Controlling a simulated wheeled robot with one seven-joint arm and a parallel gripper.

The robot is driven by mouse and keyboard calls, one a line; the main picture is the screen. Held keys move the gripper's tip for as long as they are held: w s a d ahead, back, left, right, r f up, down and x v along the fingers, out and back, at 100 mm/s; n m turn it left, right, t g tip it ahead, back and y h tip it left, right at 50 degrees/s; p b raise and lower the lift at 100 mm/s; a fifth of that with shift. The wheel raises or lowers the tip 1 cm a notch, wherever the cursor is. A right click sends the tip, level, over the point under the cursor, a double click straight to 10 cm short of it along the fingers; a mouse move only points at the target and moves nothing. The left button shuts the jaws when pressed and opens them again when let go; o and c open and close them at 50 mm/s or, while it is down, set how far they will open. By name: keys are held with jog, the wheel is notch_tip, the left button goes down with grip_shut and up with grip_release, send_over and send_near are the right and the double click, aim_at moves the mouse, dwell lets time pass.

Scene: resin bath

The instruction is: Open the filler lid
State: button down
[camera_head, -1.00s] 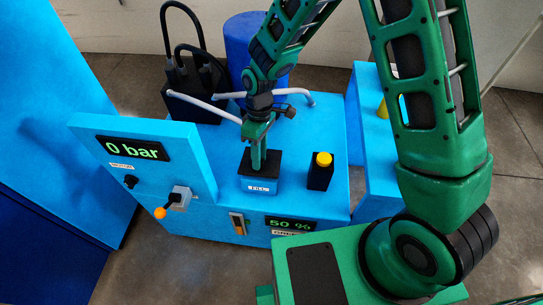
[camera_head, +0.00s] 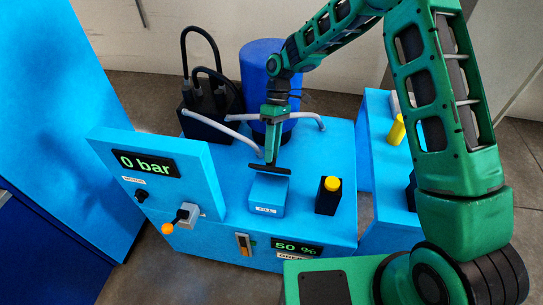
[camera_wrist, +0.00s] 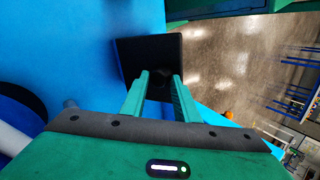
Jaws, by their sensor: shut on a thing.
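The filler is a blue box (camera_head: 267,196) with a FILL label on its front, on the blue machine top. Its black lid (camera_head: 284,171) shows as a thin dark plate, tilted up off the box's front; whether its back edge still touches the box I cannot tell. My gripper (camera_head: 271,160) is above the box, shut on the lid's knob. In the wrist view, the square black lid (camera_wrist: 136,50) lies beyond my two green fingers (camera_wrist: 162,95), with the dark knob (camera_wrist: 162,78) between them.
A black block with a yellow button (camera_head: 331,184) stands right of the filler. A grey pipe (camera_head: 225,135) and a dark blue drum (camera_head: 259,62) are behind.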

jog(key=shift+w+d+f, duration=0.25)
jog(key=shift+w+d, duration=0.25)
jog(key=shift+w, duration=0.15)
jog(key=shift+w+d+f, duration=0.1)
jog(key=shift+w+f, duration=0.2)
jog(key=shift+w, duration=0.1)
jog(key=c, duration=2.5)
grip_release()
jog(key=shift+o, duration=0.2)
jog(key=o, duration=1)
jog(key=shift+f, duration=0.1)
jog(key=o, duration=0.5)
jog(key=shift+w+f, duration=0.45)
jog(key=shift+w, duration=0.05)
jog(key=shift+c, duration=0.2)
jog(key=shift+s+r, duration=0.1)
jog(key=shift+r, duration=0.05)
jog(key=shift+c, duration=0.4)
jog(key=shift+s+r, duration=0.2)
jog(key=shift+s, duration=0.05)
jog(key=c, duration=0.4)
